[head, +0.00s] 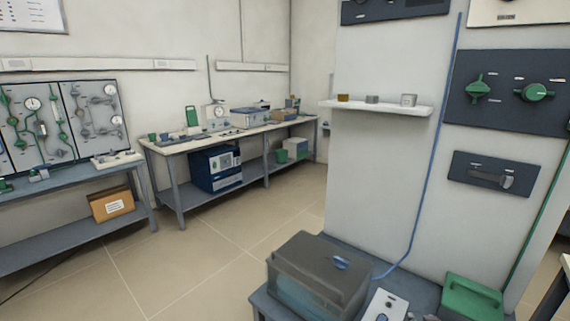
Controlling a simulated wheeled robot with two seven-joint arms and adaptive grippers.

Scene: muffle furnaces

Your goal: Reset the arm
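Neither of my grippers nor my arms can be made out in the head view. The task names no object other than the arm. Close in front, at the bottom, a grey-lidded box with clear bluish sides (310,278) stands on a blue-grey bench (412,287). A green case (472,299) stands at the right of the same bench. A white panel with a dark knob (385,305) lies between them, cut off by the lower edge.
A pale column (385,180) rises behind the bench, with a small shelf (375,107) and dark valve panels (508,90). A blue hose (430,170) runs down it. Benches with equipment (172,148) line the far wall. Tiled floor (190,260) is open at left centre.

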